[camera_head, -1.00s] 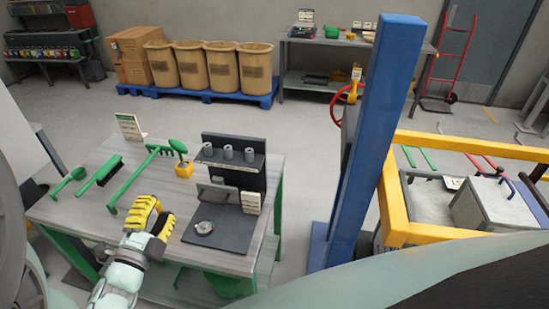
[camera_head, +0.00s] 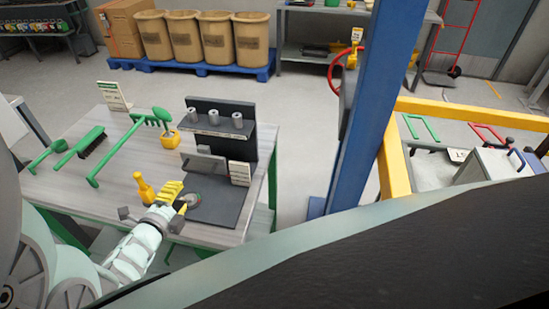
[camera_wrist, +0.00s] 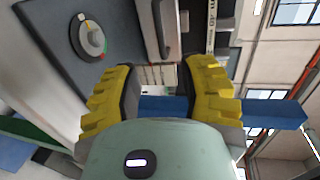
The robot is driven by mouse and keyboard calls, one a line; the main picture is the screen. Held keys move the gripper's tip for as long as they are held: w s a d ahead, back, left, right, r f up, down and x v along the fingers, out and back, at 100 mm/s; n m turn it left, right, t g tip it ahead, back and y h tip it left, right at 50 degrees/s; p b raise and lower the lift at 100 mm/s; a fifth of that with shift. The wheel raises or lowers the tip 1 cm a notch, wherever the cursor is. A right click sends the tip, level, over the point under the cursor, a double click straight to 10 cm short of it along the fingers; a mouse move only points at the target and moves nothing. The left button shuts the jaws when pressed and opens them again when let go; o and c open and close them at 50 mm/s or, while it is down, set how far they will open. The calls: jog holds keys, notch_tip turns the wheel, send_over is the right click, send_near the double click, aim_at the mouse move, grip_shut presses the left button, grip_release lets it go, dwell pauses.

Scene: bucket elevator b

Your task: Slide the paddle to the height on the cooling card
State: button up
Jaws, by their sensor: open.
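A dark stand (camera_head: 266,140) rises at the back of a dark base plate (camera_head: 222,208) on the bench. A grey plate-like piece, which looks like the paddle (camera_head: 203,162), is at its front. The wrist view shows a grey handle-shaped piece (camera_wrist: 154,30) beside a dark strip with pale markings (camera_wrist: 212,35). A small white printed card (camera_head: 240,173) stands at the stand's right; its text is unreadable, so I cannot tell if it is the cooling card. My gripper (camera_head: 163,193) is open and empty, its yellow fingers apart at the base plate's left. The wrist view shows the open fingers (camera_wrist: 161,75) short of the handle-shaped piece.
A round dial (camera_head: 192,197) sits on the base plate near my fingers. Grey cylinders (camera_head: 213,117) stand on the stand's shelf. Green tools (camera_head: 115,155), a yellow pot (camera_head: 169,138) and another card (camera_head: 113,95) are on the bench. A blue post (camera_head: 365,110) stands right.

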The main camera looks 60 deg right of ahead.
aim_at(197, 172)
jog(key=shift+x, duration=2.95)
jog(key=b+x, duration=0.3)
jog(key=x, duration=0.1)
jog(key=shift+d+f, duration=0.15)
jog(key=shift+w+d+b, duration=0.2)
jog(key=shift+d+b, duration=0.25)
jog(key=shift+d, duration=0.1)
jog(key=shift+o, duration=0.2)
grip_shut()
